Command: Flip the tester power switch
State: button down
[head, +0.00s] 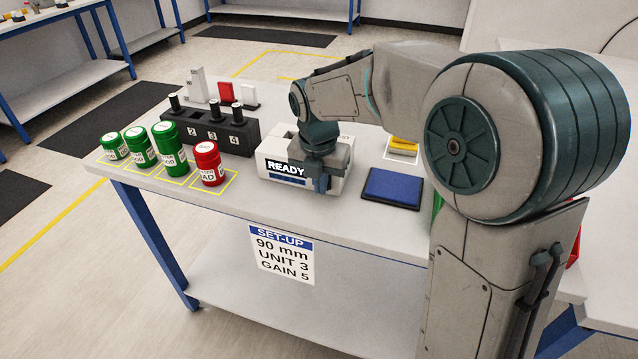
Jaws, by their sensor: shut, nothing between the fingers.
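The tester (268,160) is a white box on the workbench, with a dark display reading READY on its front. My gripper (321,188) is shut and empty, pointing down at the front right of the tester. It covers part of the tester's front and top. I cannot tell whether the fingers touch the tester. The power switch cannot be made out; it may be hidden behind my gripper or too small to see.
Green canisters (170,158) and a red one (208,164) stand left on the bench (240,205). Behind them is a black numbered rack (222,134) with several cylinders. A blue pad (391,188) and a yellow item (404,144) lie right. A set-up sign (282,256) hangs in front.

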jog(key=shift+w+d+f+t+b, duration=0.1)
jog(key=shift+w+f+t+b, duration=0.05)
jog(key=shift+w+t+b, duration=0.2)
jog(key=shift+s, duration=0.2)
jog(key=shift+r+p, duration=0.9)
jog(key=shift+p, duration=0.1)
jog(key=shift+s, duration=0.1)
jog(key=shift+s+a+f, duration=0.1)
jog(key=shift+s+a, duration=0.1)
jog(key=shift+s, duration=0.1)
jog(key=s, duration=0.1)
jog(key=s+a, duration=0.1)
jog(key=s, duration=0.1)
jog(key=shift+f, duration=0.15)
jog(key=s+a+r+p, duration=0.1)
jog(key=s+r, duration=0.2)
jog(key=r, duration=0.6)
jog(key=shift+s+a+r, duration=0.15)
jog(key=shift+r, duration=0.05)
